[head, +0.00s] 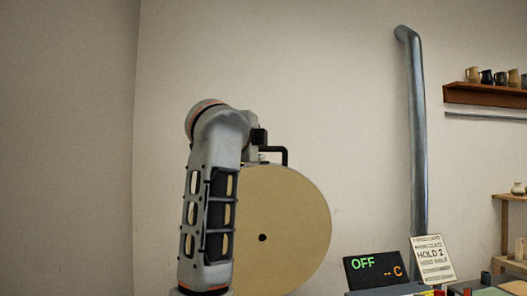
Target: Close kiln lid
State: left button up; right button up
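The kiln lid (290,222) is a round tan disc with a small dark hole. It stands raised, roughly upright, with its broad face towards me. A black bracket handle (286,153) sticks up at its top edge. My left arm rises in front of the lid's left part and hides it. The small visible part of my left gripper (257,148) is at the lid's top edge, beside the handle's left end. Its fingers are hidden, so I cannot tell whether it touches or grips the handle. My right gripper is out of view. The kiln body is not visible.
A dark display (374,269) reads OFF, beside a propped card (432,260) at the lower right. A grey metal pipe (416,140) runs up the wall behind them. A shelf (490,94) with mugs hangs at upper right. The wall above the lid is clear.

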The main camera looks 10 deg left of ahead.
aim_at(282, 235)
jog(key=i+j, duration=0.2)
jog(key=i, duration=0.3)
jog(key=i+j, duration=0.15)
jog(key=i, duration=0.35)
